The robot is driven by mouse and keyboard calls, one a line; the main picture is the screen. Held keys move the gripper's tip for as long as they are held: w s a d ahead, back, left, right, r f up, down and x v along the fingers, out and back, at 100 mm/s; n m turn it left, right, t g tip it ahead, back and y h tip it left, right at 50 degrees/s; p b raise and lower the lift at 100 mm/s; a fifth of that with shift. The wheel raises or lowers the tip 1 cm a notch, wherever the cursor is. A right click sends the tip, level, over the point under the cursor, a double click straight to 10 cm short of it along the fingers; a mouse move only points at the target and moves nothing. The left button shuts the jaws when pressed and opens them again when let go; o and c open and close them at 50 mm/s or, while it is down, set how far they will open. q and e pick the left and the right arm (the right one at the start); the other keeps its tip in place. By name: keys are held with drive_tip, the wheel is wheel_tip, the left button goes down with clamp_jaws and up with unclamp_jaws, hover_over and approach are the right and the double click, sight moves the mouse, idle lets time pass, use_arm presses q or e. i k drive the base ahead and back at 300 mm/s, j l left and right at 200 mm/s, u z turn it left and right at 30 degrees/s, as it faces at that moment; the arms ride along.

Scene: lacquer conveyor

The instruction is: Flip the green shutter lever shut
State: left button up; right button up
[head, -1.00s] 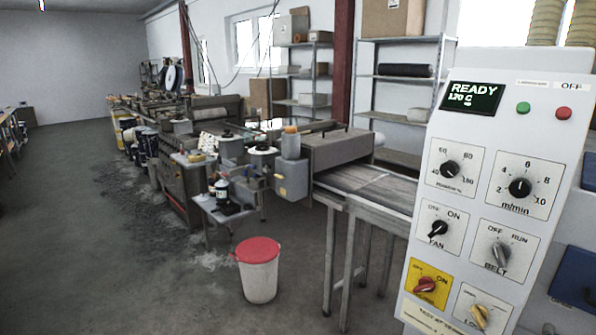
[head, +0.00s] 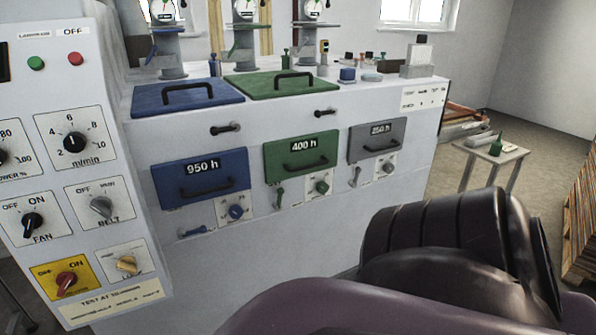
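The green shutter lever (head: 279,198) is a small handle on the white machine front, below the left part of the green 400 h panel (head: 300,158). It stands roughly upright. The blue lever (head: 193,231), below the blue 950 h panel (head: 201,180), lies nearly level. The grey lever (head: 356,176), below the grey 250 h panel (head: 377,140), stands roughly upright. Neither gripper is in view. A dark arm link of mine fills the lower right and shows no fingers.
A control panel (head: 75,200) with knobs stands at the left. A blue lid (head: 187,97) and a green lid (head: 290,84) with black handles are on top of the machine. A small table (head: 478,160) with a green bottle (head: 496,145) stands at the right, near a wooden stack (head: 582,222).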

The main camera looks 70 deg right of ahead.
sight(277, 204)
drive_tip(key=z, duration=2.05)
